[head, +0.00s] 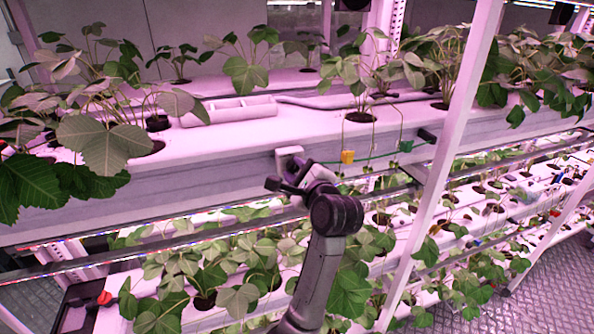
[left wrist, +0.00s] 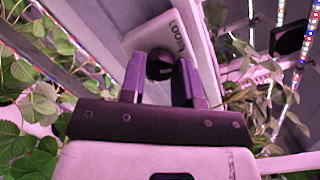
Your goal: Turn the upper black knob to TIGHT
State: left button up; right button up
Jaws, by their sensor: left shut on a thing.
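My left gripper (head: 287,178) reaches up to a small white plate (head: 290,152) on the front face of the upper white trough. In the left wrist view its two fingers (left wrist: 160,84) are closed around a round black knob (left wrist: 159,64), one on each side. The plate (left wrist: 150,32) behind the knob carries dark lettering that seems to read LOOSE. No TIGHT lettering is visible. The fingers hide part of the knob, and in the head view I cannot make it out behind the gripper. My right gripper is in neither view.
The upper trough (head: 230,128) holds several leafy plants. A green line with a yellow clip (head: 347,157) runs right from the plate to a black fitting (head: 427,135). A slanted white post (head: 440,165) stands right of my arm. A lower planted rack with a red-topped part (head: 104,298) lies below.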

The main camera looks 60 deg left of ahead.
pick_arm(q)
jog(key=shift+c, duration=0.9)
